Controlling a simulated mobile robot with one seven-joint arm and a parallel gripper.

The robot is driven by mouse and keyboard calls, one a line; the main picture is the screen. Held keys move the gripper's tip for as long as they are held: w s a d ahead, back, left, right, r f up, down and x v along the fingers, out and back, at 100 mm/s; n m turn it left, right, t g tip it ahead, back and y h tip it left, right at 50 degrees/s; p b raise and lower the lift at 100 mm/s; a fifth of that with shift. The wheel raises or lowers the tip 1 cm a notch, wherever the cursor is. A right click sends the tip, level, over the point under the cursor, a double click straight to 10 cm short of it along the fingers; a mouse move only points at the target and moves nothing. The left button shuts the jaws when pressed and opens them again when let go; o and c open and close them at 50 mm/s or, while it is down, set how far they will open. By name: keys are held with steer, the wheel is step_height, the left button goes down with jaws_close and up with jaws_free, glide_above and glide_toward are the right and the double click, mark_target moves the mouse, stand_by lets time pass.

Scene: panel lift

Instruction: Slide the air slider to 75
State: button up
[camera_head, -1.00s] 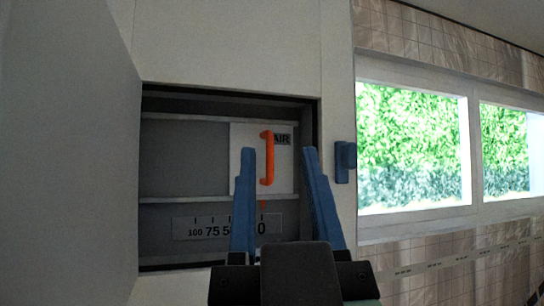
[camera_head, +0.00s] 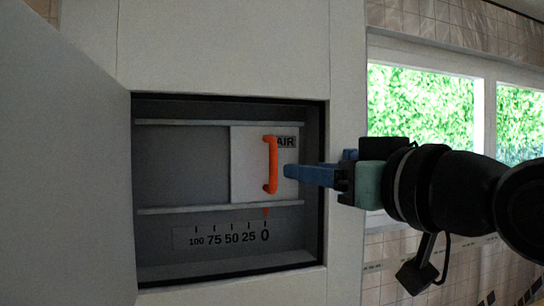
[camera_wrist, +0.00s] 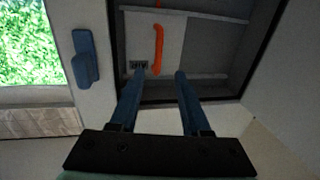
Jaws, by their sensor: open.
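The air slider is a white plate (camera_head: 249,170) marked AIR, with an upright orange handle (camera_head: 271,165), between two rails in an open wall box. Its orange pointer (camera_head: 266,211) is at 0 on the scale (camera_head: 230,236), which runs from 0 at right to 100 at left. My gripper (camera_head: 288,171) comes in from the right, its blue fingertips just right of the handle in the head view. In the wrist view my gripper (camera_wrist: 159,70) is open and empty. The handle (camera_wrist: 157,50) shows there between and beyond the two fingertips; contact cannot be made out.
The box door (camera_head: 70,165) stands open at the left. A blue latch piece (camera_wrist: 84,58) is on the frame beside the opening, in the wrist view. The recess left of the plate (camera_head: 183,165) is clear. Windows (camera_head: 420,105) are at the right.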

mark_target(274, 166)
steer(key=p+x, duration=0.5)
steer(key=x, duration=0.5)
steer(key=shift+d+r, duration=0.1)
steer(key=shift+w+a+p, duration=0.25)
steer(key=shift+w+p, duration=0.2)
steer(key=shift+w, duration=0.25)
steer(key=shift+c, duration=0.3)
jaws_close()
steer(key=shift+s+a, duration=0.1)
